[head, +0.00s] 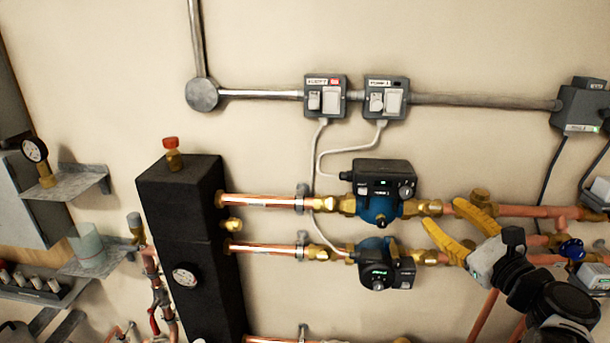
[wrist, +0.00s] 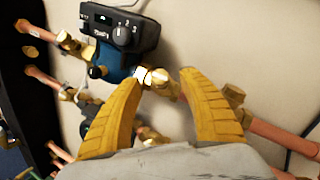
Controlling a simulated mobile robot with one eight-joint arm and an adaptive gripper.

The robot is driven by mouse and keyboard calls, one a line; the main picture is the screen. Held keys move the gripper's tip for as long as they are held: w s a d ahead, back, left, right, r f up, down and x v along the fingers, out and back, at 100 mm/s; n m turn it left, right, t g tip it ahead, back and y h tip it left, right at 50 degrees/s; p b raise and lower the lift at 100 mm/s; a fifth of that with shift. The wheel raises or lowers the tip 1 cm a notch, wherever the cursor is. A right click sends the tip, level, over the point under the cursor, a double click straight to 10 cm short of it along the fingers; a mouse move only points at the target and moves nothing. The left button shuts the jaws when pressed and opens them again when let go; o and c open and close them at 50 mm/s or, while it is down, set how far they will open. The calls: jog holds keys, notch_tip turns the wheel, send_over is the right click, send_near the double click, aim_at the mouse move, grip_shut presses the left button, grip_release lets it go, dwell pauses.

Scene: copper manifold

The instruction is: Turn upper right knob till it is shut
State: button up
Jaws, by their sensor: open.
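My gripper (head: 443,213) is open, its two yellow fingers reaching left toward the upper copper line, just right of the upper blue pump (head: 378,207). The wrist view shows the open fingers (wrist: 160,78) spread, with a brass fitting (wrist: 162,84) of that line showing between the tips. No contact can be made out. A round brass part (head: 481,196) sits on the upper line just beyond the fingers; a brass part also shows behind the right finger in the wrist view (wrist: 234,96). A blue knob (head: 571,249) is lower right. I cannot tell which part is the named knob.
The upper pump's black control box (head: 383,174) is close left of my gripper, with its dial in the wrist view (wrist: 123,34). The lower pump (head: 385,268) and copper pipes lie below. Switch boxes (head: 386,97) and cables are above. The wall between is bare.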

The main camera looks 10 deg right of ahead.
aim_at(435, 208)
jog(key=shift+w+a+b, duration=0.1)
jog(key=shift+w+b, duration=0.2)
jog(key=shift+w, duration=1.45)
grip_shut()
